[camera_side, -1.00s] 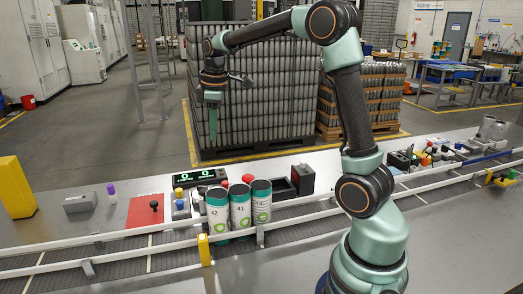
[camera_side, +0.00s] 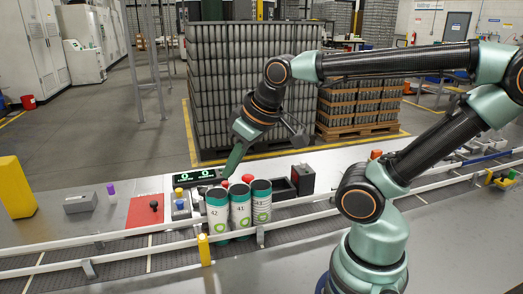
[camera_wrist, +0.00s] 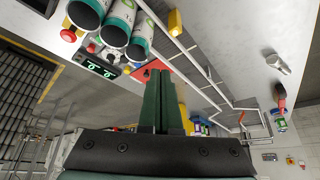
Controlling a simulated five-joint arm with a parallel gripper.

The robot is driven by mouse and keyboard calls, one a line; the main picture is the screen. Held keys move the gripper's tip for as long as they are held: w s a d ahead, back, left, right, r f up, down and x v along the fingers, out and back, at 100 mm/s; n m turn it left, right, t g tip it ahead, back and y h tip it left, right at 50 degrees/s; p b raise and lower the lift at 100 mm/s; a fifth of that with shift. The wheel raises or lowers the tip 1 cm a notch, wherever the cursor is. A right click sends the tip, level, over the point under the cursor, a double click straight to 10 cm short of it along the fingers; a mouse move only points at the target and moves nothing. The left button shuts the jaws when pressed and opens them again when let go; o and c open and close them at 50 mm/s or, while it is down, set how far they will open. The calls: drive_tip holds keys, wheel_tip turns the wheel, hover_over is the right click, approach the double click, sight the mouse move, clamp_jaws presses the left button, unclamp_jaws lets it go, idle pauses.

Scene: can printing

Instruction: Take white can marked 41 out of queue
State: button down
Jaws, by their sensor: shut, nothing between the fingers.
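The white can marked 41 (camera_side: 241,210) stands upright on the conveyor, the middle of three cans with dark green tops. A can marked 42 (camera_side: 217,217) is close on its left. A third, striped can (camera_side: 262,207) is close on its right. In the wrist view the open-looking tops of the three cans are at upper left, the middle one (camera_wrist: 117,27) between the others. My gripper (camera_side: 225,180) is shut and empty, pointing down behind the can marked 42, apart from can 41. Its closed green fingers (camera_wrist: 160,73) also show in the wrist view.
Two white rails (camera_side: 130,241) run along the conveyor beside the cans. A yellow post (camera_side: 204,250) stands at the front rail. The conveyor left of the cans is clear.

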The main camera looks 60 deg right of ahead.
idle(0.3)
unclamp_jaws()
drive_tip(key=m+g, duration=0.5)
drive_tip(key=m, duration=1.2)
hover_over(239, 191)
drive_tip(key=f, duration=0.3)
drive_tip(key=shift+a+f, duration=0.25)
drive_tip(key=shift+a, duration=0.05)
drive_tip(key=shift+w+d+f+m+g, duration=0.1)
drive_tip(key=shift+d+f+m+g, duration=0.25)
drive_tip(key=shift+m, duration=0.65)
wheel_tip(239, 191, down, 6)
drive_tip(key=shift+f, duration=0.25)
drive_tip(key=shift+w+d+f, duration=0.1)
drive_tip(key=shift+d+f, duration=0.05)
drive_tip(key=shift+f, duration=1.2)
drive_tip(key=shift+d+f, duration=0.15)
drive_tip(key=shift+f, duration=1.2)
